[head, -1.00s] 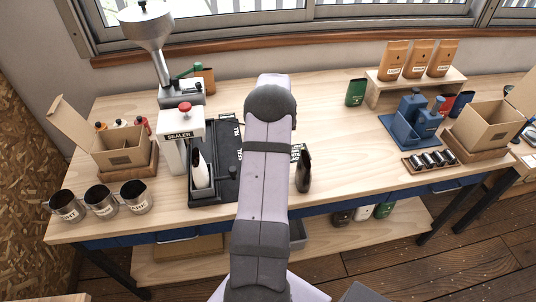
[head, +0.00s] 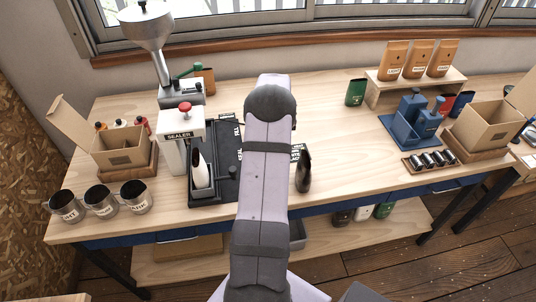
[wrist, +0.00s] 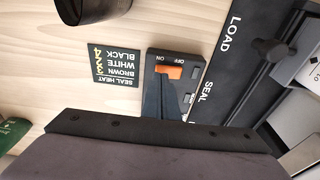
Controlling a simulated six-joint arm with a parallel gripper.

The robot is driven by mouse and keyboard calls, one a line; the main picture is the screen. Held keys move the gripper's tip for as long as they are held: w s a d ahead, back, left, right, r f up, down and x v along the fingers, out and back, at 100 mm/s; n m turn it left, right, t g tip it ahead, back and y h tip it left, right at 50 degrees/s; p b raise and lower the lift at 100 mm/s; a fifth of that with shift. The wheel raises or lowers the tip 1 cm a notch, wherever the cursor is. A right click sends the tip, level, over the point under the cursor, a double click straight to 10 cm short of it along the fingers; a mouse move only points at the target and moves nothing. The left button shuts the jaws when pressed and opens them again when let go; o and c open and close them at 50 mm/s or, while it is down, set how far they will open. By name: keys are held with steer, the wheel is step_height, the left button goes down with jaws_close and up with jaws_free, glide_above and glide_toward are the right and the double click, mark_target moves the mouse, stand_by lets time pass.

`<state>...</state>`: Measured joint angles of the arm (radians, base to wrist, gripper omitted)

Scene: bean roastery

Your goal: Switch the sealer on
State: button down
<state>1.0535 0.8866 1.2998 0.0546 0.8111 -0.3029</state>
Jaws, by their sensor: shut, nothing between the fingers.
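The sealer (head: 170,152) stands on the bench left of my arm in the head view, white with a red knob on top. Its black base shows LOAD and SEAL lettering in the wrist view. A small black switch box (wrist: 152,62) with an orange rocker switch (wrist: 168,72) sits beside that base, marked ON and OFF. I cannot tell which side of the rocker is pressed. My gripper (wrist: 167,86) is shut and empty, its fingertips close to the rocker; contact is unclear. In the head view my arm hides the gripper and switch.
A seal heat card (wrist: 115,65) lies beside the switch box. Bench right of the pouch is clear.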

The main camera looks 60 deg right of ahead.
steer(key=shift+f+b, duration=0.45)
steer(key=shift+f, duration=0.25)
stand_by(0.5)
steer(key=shift+r, duration=0.15)
step_height(320, 180, up, 7)
steer(key=p, duration=0.5)
stand_by(0.3)
stand_by(0.4)
